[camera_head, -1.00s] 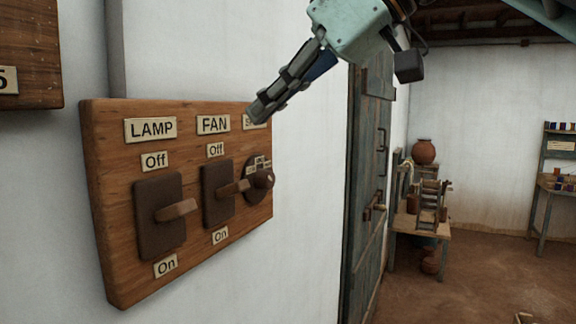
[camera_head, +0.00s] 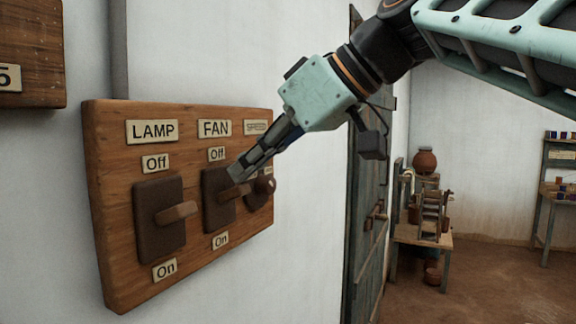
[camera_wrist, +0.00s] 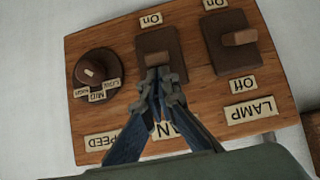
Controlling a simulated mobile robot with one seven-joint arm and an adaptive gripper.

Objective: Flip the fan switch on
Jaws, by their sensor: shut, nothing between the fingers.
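The fan switch (camera_head: 217,205) is a dark brown plate with a wooden lever, set between an Off label above and an On label below on a wooden board (camera_head: 115,240). Its lever (camera_head: 236,193) stands out from about mid-plate. My gripper (camera_head: 234,176) is shut and empty, its tips at the upper part of the fan switch, just above the lever. In the wrist view the picture is upside down; the gripper (camera_wrist: 160,76) covers part of the fan switch (camera_wrist: 160,48) and the FAN and Off labels. Whether the tips touch the lever I cannot tell.
The lamp switch (camera_head: 160,225) is left of the fan switch. The speed knob (camera_head: 262,190) is close on the right, partly behind my gripper; it shows fully in the wrist view (camera_wrist: 96,72). A dark door (camera_head: 372,215) and a small table (camera_head: 425,237) stand further right.

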